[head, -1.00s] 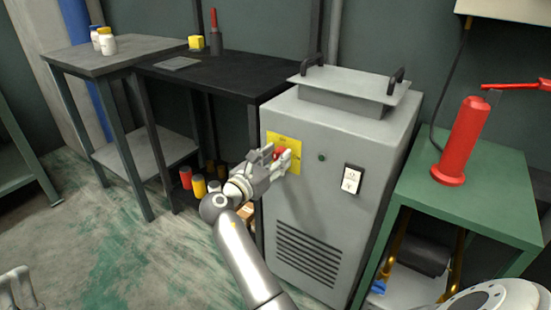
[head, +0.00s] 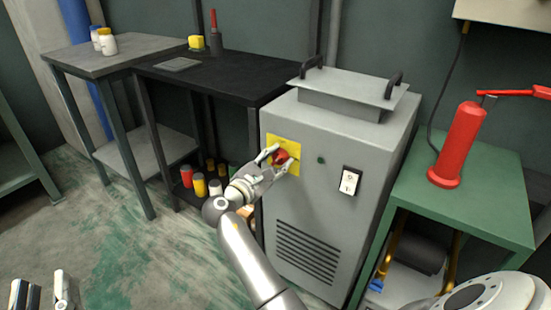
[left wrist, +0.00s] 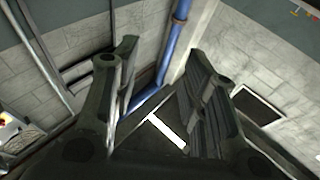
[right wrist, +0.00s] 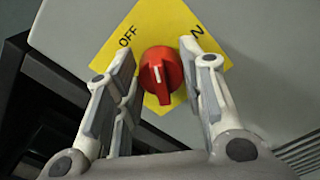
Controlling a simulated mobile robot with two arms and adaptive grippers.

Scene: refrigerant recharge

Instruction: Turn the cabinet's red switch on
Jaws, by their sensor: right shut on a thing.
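The red switch (right wrist: 160,76) is a round knob with a raised grip on a yellow plate (head: 298,172) on the grey cabinet (head: 345,218). In the right wrist view the plate reads OFF at upper left, and a partly hidden label ending in N is at upper right. The knob's white mark points up, slightly left, between the labels. My right gripper (head: 278,163) is shut on the knob, with a finger on either side; the exact contact is hard to see. My left gripper (head: 45,292) is at the lower left of the head view, open and empty, far from the cabinet.
A green table (head: 475,195) with a red cylinder (head: 460,145) stands right of the cabinet. A black table (head: 225,72) stands to its left, with several bottles on its lower shelf. A white rocker switch (head: 350,180) is right of the plate. Open floor lies at left.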

